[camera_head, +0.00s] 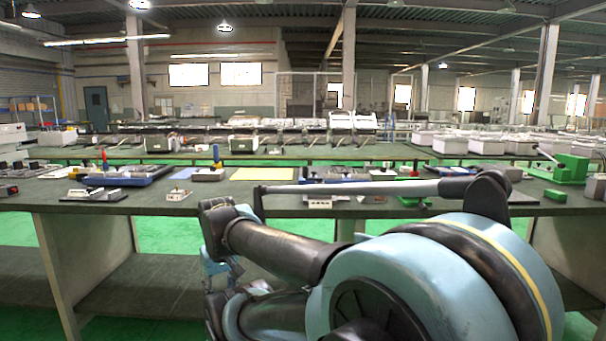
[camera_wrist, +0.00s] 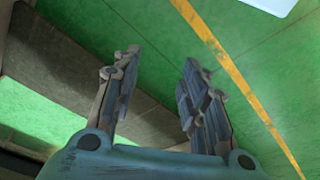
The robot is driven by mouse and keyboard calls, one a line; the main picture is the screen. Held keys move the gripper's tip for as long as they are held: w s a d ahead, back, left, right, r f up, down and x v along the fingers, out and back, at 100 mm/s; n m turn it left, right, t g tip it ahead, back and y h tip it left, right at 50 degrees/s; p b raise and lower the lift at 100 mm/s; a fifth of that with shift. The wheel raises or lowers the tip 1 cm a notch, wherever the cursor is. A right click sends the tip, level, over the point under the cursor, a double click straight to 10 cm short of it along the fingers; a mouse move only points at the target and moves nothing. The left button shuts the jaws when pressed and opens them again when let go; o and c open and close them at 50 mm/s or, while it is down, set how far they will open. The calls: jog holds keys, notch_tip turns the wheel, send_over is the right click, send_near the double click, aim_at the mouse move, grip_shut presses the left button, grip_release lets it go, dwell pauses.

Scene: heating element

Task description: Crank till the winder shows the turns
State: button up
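A green machine (camera_head: 570,169) with a lever-like dark handle (camera_head: 546,155) stands at the right end of the bench in the head view; it looks like the winder. Its turns display is not readable at this size. It does not show in the wrist view. My gripper (camera_wrist: 160,75) is open and empty in the wrist view, with its two fingers apart over the green floor. It is well away from the green machine. In the head view my arm fills the lower middle and right and covers part of the bench.
The long dark bench (camera_head: 150,202) carries a blue tray (camera_head: 128,178), a yellow sheet (camera_head: 262,174) and a small green block (camera_head: 555,195). White boxes (camera_head: 487,146) stand on a bench behind. A yellow floor line (camera_wrist: 215,45) crosses the wrist view.

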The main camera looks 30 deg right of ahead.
jog(key=w+d+r+n+g+h, duration=0.3)
jog(key=w+d+r+n+h, duration=0.55)
jog(key=w+d+r, duration=0.8)
jog(key=n+g+h, duration=0.5)
jog(key=h, duration=0.4)
send_near(305, 177)
jog(key=w+a+r, duration=0.3)
jog(key=w+a, duration=0.1)
jog(key=a, duration=0.2)
jog(key=shift+y, duration=0.25)
jog(key=x, duration=1.7)
jog(key=shift+s, duration=0.35)
grip_shut()
